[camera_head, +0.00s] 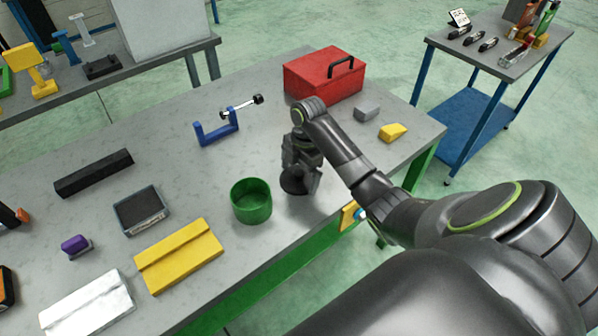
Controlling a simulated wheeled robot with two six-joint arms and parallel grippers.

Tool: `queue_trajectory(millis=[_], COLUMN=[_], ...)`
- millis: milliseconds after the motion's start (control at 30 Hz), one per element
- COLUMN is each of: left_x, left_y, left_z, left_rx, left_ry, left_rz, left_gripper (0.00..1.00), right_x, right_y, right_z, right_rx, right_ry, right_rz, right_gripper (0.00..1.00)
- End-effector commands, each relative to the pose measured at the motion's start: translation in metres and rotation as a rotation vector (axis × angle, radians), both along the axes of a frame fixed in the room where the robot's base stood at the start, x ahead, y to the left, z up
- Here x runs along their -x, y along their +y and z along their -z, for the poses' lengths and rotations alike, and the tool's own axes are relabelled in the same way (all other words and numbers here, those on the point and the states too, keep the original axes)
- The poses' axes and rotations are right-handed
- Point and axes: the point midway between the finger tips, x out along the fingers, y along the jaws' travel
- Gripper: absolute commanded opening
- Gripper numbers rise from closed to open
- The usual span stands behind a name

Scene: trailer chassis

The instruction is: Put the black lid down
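The black lid (292,181) is a dark round disc at the fingertips of my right gripper (300,176). The gripper points down and looks shut on the lid, tilted, close above the grey workbench (330,215); whether the lid touches the bench cannot be told. A green open-topped round container (251,203) stands just left of the lid, apart from it. My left gripper is not in view.
A blue holder with a metal link (218,131) and a red toolbox (324,76) stand behind. Grey (367,112) and yellow blocks (393,132) lie to the right. A yellow plate (179,256) and black tray (140,210) lie left. Bench is clear between container and blue holder.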

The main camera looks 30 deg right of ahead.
Motion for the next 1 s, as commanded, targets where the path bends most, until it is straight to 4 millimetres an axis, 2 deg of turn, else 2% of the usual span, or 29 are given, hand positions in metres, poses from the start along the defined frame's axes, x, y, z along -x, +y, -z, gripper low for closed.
queue_trajectory(millis=[167,333,400,500,733,1000], left_x=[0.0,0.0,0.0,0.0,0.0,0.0], left_y=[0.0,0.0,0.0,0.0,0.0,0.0], left_z=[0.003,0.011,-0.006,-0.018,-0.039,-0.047], left_rx=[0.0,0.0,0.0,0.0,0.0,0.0], left_ry=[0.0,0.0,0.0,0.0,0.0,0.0], left_rz=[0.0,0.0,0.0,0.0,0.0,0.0], left_gripper=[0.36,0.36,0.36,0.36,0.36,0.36], right_x=[-0.001,-0.002,-0.002,-0.001,-0.001,-0.002], right_y=[-0.002,-0.008,-0.01,-0.013,-0.016,-0.018], right_z=[-0.014,-0.049,-0.075,-0.091,-0.114,-0.122], right_rx=[0.001,0.003,0.002,0.001,0.0,-0.001], right_ry=[-0.004,-0.008,-0.004,0.0,0.0,0.0], right_rz=[-0.001,-0.001,0.0,0.001,0.001,0.0], right_gripper=[1.0,1.0,1.0,1.0,1.0,1.0])
